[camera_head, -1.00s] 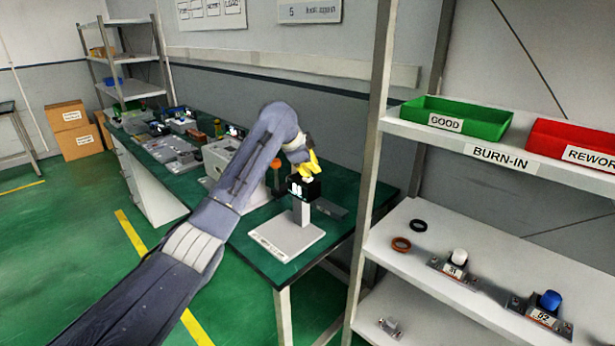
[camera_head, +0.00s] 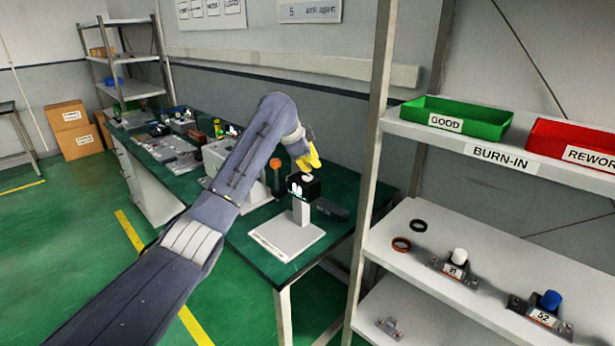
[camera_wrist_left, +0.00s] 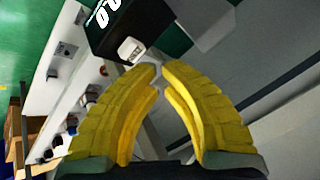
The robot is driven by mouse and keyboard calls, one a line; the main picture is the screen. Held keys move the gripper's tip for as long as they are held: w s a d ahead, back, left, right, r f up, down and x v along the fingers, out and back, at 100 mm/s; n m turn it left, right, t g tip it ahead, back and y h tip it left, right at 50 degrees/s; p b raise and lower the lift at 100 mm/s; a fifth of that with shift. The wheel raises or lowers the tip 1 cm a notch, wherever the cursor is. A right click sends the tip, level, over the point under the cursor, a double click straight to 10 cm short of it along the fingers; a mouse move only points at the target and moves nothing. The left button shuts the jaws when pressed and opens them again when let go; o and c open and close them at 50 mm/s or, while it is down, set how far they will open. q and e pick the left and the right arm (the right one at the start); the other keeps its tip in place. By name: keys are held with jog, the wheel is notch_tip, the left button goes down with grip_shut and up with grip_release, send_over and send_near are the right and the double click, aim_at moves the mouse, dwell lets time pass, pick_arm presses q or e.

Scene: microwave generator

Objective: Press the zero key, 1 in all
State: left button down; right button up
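A black display head (camera_head: 303,188) sits on a post above a pale base plate (camera_head: 285,238) on the green bench. A white key (camera_head: 306,178) is on top of the head. In the left wrist view the black head (camera_wrist_left: 120,30) shows white digits like 0.0, with the white key (camera_wrist_left: 131,49) near its edge. My left gripper (camera_head: 313,163) has yellow fingers and is just above the key, apart from it. In the left wrist view its fingertips (camera_wrist_left: 160,69) nearly meet, empty, beside the key. My right gripper is not in view.
A dark flat item (camera_head: 331,209) lies behind the head on the bench. A grey box (camera_head: 218,157) and an orange-topped post (camera_head: 276,165) stand to the left. A rack with a green GOOD bin (camera_head: 458,117) and a red REWORK bin (camera_head: 572,145) is at right.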

pick_arm(q)
jog(key=shift+r, duration=2.5)
